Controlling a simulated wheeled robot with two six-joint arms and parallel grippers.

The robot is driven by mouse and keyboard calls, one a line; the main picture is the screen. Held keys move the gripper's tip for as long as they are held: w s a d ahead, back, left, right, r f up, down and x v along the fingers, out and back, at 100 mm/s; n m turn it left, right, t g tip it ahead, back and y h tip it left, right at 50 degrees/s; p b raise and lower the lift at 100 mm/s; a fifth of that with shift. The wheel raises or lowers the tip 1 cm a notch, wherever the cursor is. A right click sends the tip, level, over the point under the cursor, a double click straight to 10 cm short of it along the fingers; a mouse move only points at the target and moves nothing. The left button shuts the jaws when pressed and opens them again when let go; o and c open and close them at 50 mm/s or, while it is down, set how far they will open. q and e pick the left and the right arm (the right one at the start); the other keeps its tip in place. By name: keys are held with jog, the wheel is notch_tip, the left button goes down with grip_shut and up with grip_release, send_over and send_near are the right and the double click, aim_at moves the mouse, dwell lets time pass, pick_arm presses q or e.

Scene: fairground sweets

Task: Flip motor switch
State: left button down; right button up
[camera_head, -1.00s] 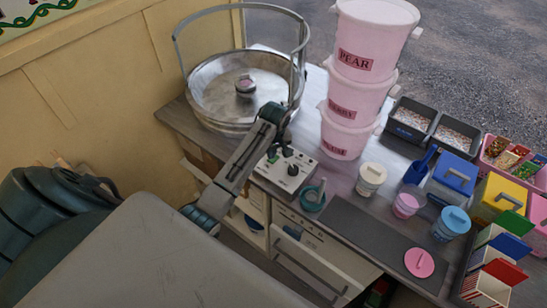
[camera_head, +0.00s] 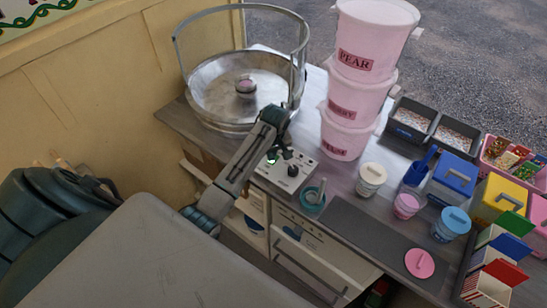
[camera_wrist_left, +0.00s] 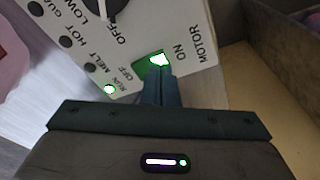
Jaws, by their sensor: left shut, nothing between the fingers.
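The white control panel (camera_head: 303,164) stands on the counter in front of the metal bowl. Its motor switch (camera_wrist_left: 157,59) glows green in the wrist view, between the OFF and ON labels. A small RUN light (camera_wrist_left: 109,89) is also lit green. My left gripper (camera_wrist_left: 158,74) is shut and empty, its fingertips at the switch and partly covering it. Whether they touch it I cannot tell. In the head view my left gripper (camera_head: 271,155) is over the panel's left side, with a green glow there. My right gripper is not in view.
The round metal bowl (camera_head: 213,100) with a hoop guard is behind the panel. Stacked pink buckets (camera_head: 343,103) stand to its right. A teal cup (camera_head: 312,198) is close by at the panel's right. A dark knob (camera_wrist_left: 100,9) sits near the switch.

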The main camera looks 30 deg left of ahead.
pick_arm(q)
jog(key=shift+r+p, duration=0.35)
jog(key=shift+r, duration=2.95)
